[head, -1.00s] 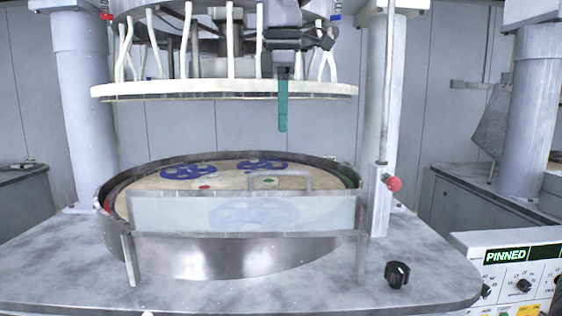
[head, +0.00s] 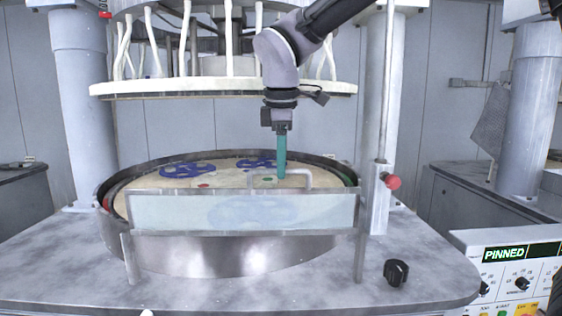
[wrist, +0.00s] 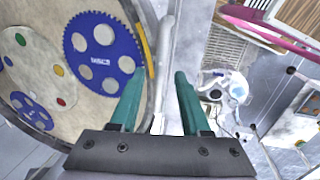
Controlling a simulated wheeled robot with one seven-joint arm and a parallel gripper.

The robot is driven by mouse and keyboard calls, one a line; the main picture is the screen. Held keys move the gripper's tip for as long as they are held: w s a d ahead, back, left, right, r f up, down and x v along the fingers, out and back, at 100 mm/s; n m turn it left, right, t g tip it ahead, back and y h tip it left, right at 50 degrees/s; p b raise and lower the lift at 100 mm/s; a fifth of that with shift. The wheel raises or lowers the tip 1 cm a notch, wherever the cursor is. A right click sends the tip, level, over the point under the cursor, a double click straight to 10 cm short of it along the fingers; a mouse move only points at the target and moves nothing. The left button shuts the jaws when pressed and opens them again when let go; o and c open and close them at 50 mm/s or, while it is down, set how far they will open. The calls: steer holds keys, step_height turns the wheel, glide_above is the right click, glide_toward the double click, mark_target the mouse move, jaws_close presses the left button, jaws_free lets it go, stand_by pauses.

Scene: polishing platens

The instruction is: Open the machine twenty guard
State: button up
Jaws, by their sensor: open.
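The machine guard (head: 160,213) is a clear upright panel in front of the round platen in the head view. Its grey bar handle (head: 310,177) rises from the panel's top edge, right of centre. My gripper (head: 281,176) points down with its teal fingers at the handle's left end. In the wrist view the two fingers of my gripper (wrist: 155,95) are apart, and the pale handle bar (wrist: 166,60) runs between them. I cannot tell whether either finger touches it. The guard panel is hard to make out in the wrist view.
The platen (head: 140,185) holds blue toothed carriers (head: 187,170) and small coloured dots. A white upper plate (head: 170,88) with hoses hangs above. A column (head: 378,200) with a red knob (head: 393,182) stands at right. A control panel (head: 515,280) reads "PINNED".

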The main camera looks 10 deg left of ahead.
jaws_close()
stand_by(1.3)
